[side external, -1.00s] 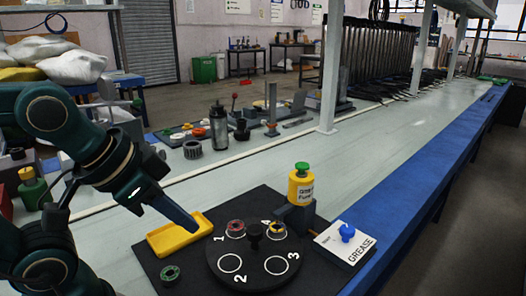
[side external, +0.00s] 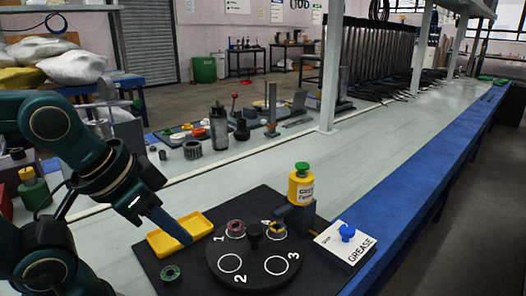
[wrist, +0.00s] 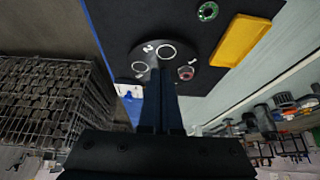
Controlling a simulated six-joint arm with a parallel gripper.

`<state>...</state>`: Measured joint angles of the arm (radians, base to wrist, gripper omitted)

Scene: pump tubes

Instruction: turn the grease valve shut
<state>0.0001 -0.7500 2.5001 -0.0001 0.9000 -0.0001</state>
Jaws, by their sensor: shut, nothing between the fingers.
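The grease valve (side external: 347,232) is a blue knob on a white plate (side external: 331,242) marked GREASE, at the right of the black board. My gripper (side external: 187,240) is shut and empty, pointing down over the yellow tray, well to the left of the valve. In the wrist view my gripper (wrist: 160,74) shows as two dark fingers held together, and they hide part of the turntable. The knob's exact angle is too small to tell.
A black turntable (side external: 252,278) with numbered places and a dark centre knob lies between my gripper and the valve. A yellow grease pot (side external: 301,190) with a green cap stands behind it. A yellow tray (side external: 158,243) and a green ring (side external: 171,273) lie at left.

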